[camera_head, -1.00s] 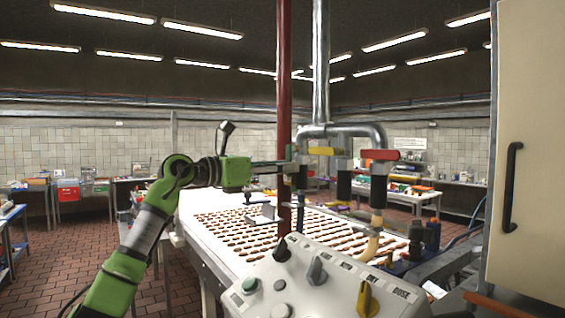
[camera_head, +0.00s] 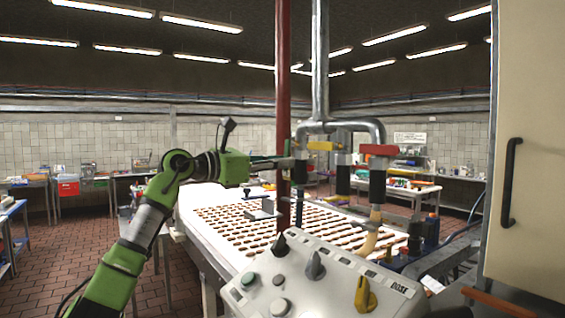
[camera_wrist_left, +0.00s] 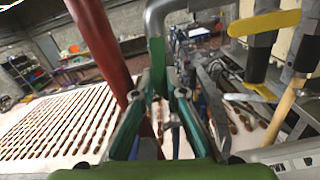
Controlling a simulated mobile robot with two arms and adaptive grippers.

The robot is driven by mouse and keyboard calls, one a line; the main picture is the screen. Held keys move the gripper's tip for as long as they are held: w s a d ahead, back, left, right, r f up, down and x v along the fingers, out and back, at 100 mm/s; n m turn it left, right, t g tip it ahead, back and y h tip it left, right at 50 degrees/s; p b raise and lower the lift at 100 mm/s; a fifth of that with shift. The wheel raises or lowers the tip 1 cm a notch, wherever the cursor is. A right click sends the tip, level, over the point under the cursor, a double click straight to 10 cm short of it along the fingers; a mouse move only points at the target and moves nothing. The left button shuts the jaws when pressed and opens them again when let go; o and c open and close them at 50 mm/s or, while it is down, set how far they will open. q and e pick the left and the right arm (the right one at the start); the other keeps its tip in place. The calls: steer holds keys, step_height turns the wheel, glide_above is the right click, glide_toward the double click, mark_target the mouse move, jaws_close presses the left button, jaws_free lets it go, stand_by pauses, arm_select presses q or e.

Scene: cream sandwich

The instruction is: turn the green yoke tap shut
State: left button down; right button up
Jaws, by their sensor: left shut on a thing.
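The grey yoke pipe (camera_head: 345,126) carries a yellow-handled tap (camera_head: 325,146), a red-handled tap (camera_head: 379,150) and the green tap. In the left wrist view the green tap's handle (camera_wrist_left: 157,62) shows as a flat green bar below the pipe bend, upright in the picture. My left gripper (camera_wrist_left: 164,92) is shut on this handle, a finger on each side. In the head view the left gripper (camera_head: 289,162) reaches the yoke's left branch by the red post, which hides part of it and the green handle. My right gripper is not in view.
A dark red post (camera_head: 284,80) stands close beside the left gripper. A control panel (camera_head: 318,285) with knobs is below in front. A white conveyor (camera_head: 215,240) with rows of biscuits runs behind. A cream cabinet door (camera_head: 530,150) bounds the right.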

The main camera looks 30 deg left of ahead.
arm_select(q)
steer(key=shift+w+a+r+m, duration=0.25)
steer(key=shift+a+r+m, duration=0.4)
steer(key=shift+m, duration=2)
steer(key=shift+w+a+r+m, duration=0.2)
steer(key=shift+a+r+m, duration=0.4)
steer(key=shift+m, duration=2.1)
steer(key=shift+w+a+r+m, duration=0.35)
steer(key=shift+r+m, duration=0.45)
steer(key=shift+m, duration=1.85)
steer(key=shift+s, duration=0.1)
steer(key=c, duration=2)
jaws_free()
steer(key=shift+c, duration=0.2)
steer(key=shift+s+r, duration=0.1)
steer(key=shift+s+a, duration=0.1)
steer(key=shift+a, duration=0.05)
steer(key=v, duration=1.1)
steer(key=shift+s, duration=0.35)
